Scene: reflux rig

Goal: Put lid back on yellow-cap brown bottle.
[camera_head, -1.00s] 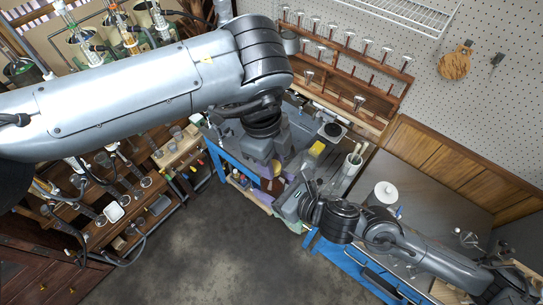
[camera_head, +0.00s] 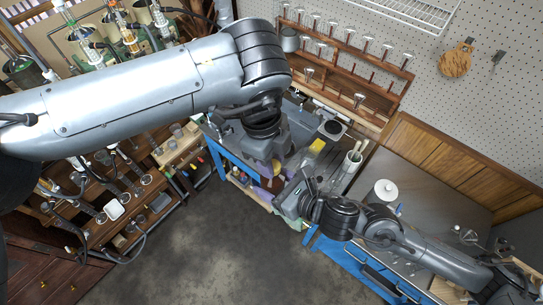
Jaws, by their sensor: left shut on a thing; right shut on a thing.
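My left gripper (camera_head: 274,166) points down over the near end of the grey-topped bench. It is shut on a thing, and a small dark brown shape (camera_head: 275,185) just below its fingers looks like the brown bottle. My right gripper (camera_head: 304,184) is just to the right, close to the left one but apart from it. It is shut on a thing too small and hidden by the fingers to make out.
A white lidded jar (camera_head: 385,190) stands on the right bench. A wooden rack (camera_head: 345,75) hangs behind.

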